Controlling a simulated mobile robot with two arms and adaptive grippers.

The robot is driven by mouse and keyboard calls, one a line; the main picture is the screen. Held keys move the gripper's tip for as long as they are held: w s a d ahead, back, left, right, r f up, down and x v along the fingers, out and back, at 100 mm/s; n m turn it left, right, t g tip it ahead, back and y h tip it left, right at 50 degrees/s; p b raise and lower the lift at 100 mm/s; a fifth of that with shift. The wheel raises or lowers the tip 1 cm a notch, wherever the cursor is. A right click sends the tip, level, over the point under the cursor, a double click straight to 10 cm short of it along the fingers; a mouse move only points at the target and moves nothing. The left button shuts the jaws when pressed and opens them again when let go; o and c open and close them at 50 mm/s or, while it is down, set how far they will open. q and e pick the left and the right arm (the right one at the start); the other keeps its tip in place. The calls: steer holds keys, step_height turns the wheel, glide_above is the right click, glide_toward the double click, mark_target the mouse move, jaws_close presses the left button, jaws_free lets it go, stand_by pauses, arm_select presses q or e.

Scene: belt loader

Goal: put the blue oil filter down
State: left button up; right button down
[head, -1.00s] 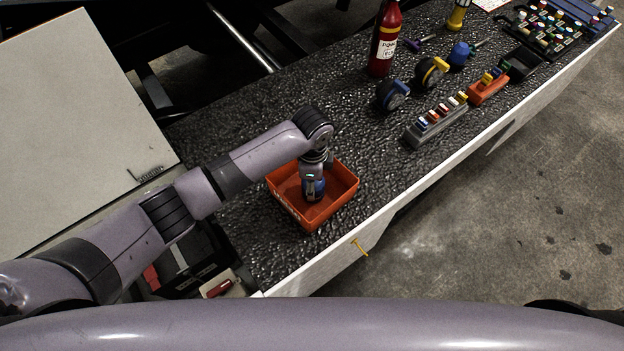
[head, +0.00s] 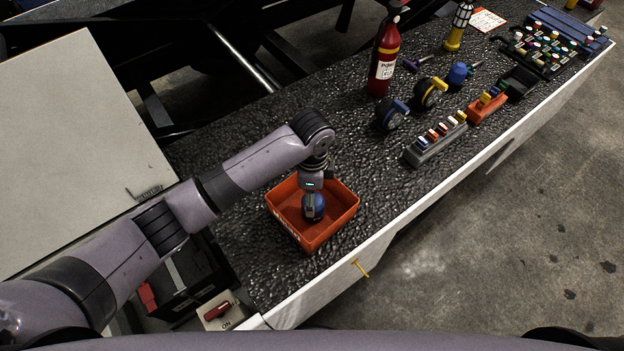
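The blue oil filter (head: 314,208) is in the orange tray (head: 343,222), near its middle. It looks upright; whether its base touches the tray floor I cannot tell. My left gripper (head: 312,194) comes down from above, right over the filter. The wrist hides the fingers and the filter's top, so the grip on it does not show clearly. My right gripper is not in view.
The tray stands near the front left of a black textured bench (head: 260,240). A red bottle-shaped extinguisher (head: 383,62), two round dark parts with handles (head: 391,115), and a grey rack (head: 436,143) stand to the right. Bare bench lies between.

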arm_select(q)
step_height(320, 180, up, 8)
steer(key=b, duration=0.1)
steer(key=shift+s+f, duration=0.1)
steer(key=shift+f, duration=0.05)
stand_by(0.5)
